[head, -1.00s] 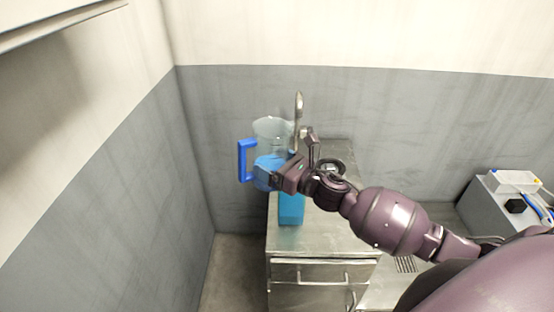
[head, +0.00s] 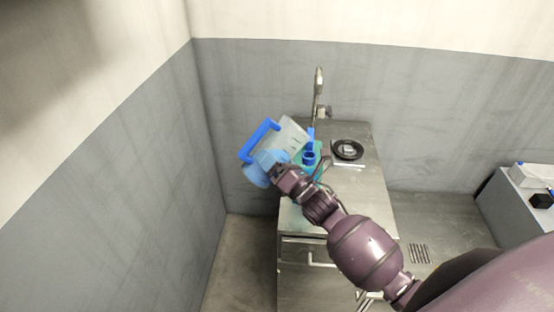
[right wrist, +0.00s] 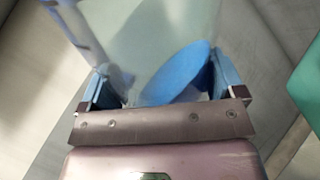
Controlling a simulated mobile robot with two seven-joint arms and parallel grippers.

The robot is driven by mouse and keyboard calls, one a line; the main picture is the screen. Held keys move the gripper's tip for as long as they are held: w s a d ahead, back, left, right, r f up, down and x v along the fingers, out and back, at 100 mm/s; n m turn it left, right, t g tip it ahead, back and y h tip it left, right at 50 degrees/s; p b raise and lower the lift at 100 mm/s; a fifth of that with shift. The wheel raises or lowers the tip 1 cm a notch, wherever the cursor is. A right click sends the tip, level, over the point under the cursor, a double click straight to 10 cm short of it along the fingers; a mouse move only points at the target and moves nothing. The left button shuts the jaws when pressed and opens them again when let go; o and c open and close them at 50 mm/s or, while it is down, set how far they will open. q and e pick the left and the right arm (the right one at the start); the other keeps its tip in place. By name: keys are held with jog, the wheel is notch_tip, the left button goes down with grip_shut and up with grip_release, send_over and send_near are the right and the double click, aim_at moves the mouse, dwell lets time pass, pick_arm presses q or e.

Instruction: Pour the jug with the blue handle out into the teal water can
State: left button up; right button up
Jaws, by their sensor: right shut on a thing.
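The clear jug (head: 291,138) has a blue handle (head: 260,140) on its upper left side. It is tilted, with its mouth end toward the right, above the counter's left part. My right gripper (head: 268,168) is shut on the jug; in the right wrist view the clear jug wall (right wrist: 150,35) lies between the blue fingers, with blue liquid (right wrist: 178,75) inside. The teal water can (head: 318,172) stands on the counter just right of the jug, with a dark blue round opening on top, partly hidden by my arm. I cannot tell whether liquid is flowing. My left gripper is out of view.
The metal counter (head: 355,195) holds a black round pan-like thing (head: 347,149) right of the can. A tap (head: 318,90) rises behind. A grey wall is close on the left. A grey box (head: 515,205) stands at the far right.

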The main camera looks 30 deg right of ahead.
jog(key=shift+a+f+m, duration=0.1)
jog(key=shift+f+m, duration=0.25)
jog(key=shift+m, duration=0.05)
jog(key=shift+r, duration=0.25)
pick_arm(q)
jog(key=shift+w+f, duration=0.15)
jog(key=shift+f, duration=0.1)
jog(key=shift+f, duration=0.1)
pick_arm(e)
jog(key=shift+f, duration=0.1)
jog(key=shift+f+b, duration=0.25)
jog(key=shift+b, duration=0.05)
jog(key=shift+f+m+t+h+b, duration=0.25)
jog(key=shift+m+t+h+b, duration=0.05)
jog(key=shift+m, duration=0.3)
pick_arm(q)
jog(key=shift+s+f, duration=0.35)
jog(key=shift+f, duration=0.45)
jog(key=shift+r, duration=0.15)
pick_arm(e)
jog(key=shift+r, duration=0.2)
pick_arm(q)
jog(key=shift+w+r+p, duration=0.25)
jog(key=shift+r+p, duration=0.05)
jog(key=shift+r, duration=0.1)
pick_arm(e)
jog(key=shift+r+m, duration=0.4)
jog(key=shift+m, duration=0.3)
